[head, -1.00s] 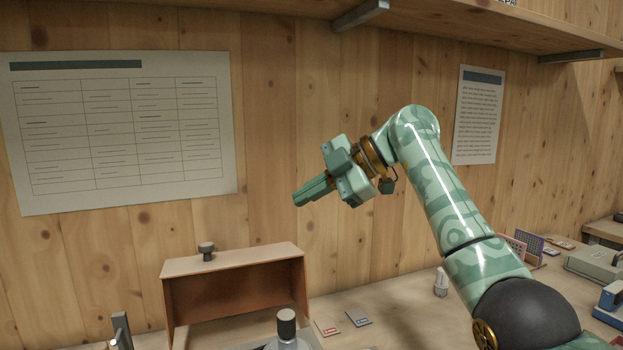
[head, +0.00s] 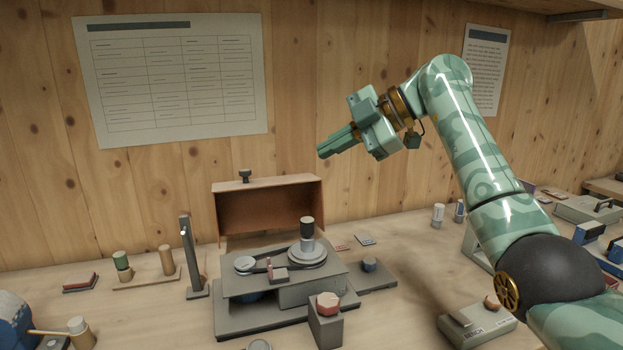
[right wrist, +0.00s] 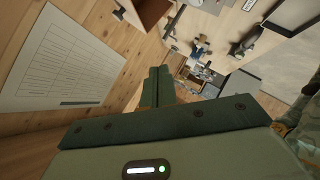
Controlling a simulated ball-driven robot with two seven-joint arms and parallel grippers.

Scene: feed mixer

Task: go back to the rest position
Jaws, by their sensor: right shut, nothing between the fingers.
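My right gripper (head: 338,143) is raised in the air in front of the wooden wall, above and behind the grey mixer. Its two green fingers are together with nothing between them, pointing left and slightly down. The fingers also show in the right wrist view (right wrist: 158,86), shut and empty. The green right arm comes in from the right side of the head view. My left gripper is not in the head view.
The feed mixer (head: 276,291) with a black knob stands on the bench (head: 400,285). Behind it is an open brown box (head: 268,208). A grey post (head: 191,255) stands left of the mixer. A red-topped block (head: 327,325) stands in front. A chart (head: 170,78) hangs on the wall.

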